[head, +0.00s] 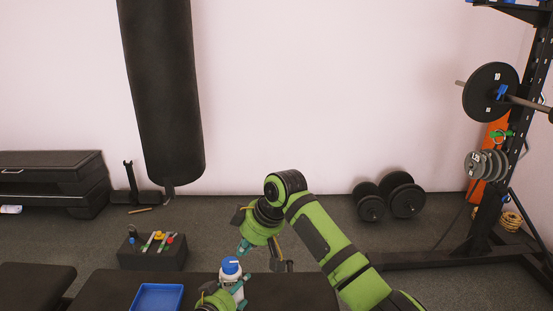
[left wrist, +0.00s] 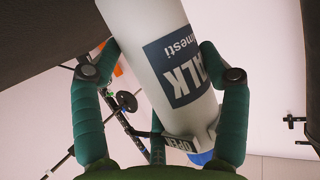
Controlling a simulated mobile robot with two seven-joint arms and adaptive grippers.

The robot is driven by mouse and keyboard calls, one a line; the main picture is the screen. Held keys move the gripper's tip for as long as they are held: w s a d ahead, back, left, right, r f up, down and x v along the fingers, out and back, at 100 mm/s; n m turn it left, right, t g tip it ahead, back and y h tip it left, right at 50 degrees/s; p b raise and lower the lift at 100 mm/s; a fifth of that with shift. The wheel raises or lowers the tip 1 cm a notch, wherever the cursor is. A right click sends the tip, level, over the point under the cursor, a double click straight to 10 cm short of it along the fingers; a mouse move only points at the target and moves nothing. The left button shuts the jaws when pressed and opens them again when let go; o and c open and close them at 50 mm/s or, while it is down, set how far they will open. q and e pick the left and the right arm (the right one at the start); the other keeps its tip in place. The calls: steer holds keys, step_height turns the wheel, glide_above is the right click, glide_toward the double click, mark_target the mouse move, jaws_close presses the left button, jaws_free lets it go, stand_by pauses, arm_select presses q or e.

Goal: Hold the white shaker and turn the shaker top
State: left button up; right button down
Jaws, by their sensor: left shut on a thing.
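The white shaker (head: 231,279) with its blue shaker top (head: 230,266) stands roughly upright, a little tilted, at the lower middle of the head view. My left gripper (head: 233,291) is shut on the shaker's body below the top. In the left wrist view the white shaker (left wrist: 160,55), with a dark blue label, lies between the teal fingers of my left gripper (left wrist: 163,70); part of the blue top (left wrist: 202,157) shows at the lower right. My right gripper (head: 261,256) is open and empty, just above and right of the top, apart from it.
A dark padded bench (head: 305,295) lies under the grippers, with a blue tray (head: 157,297) on its left. A black box (head: 152,258) with small tools stands behind. Dumbbells (head: 388,196), a weight rack (head: 490,220) and a punching bag (head: 165,90) are farther back.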

arm_select(q)
steer(key=o, duration=1.5)
steer(key=shift+c, duration=0.2)
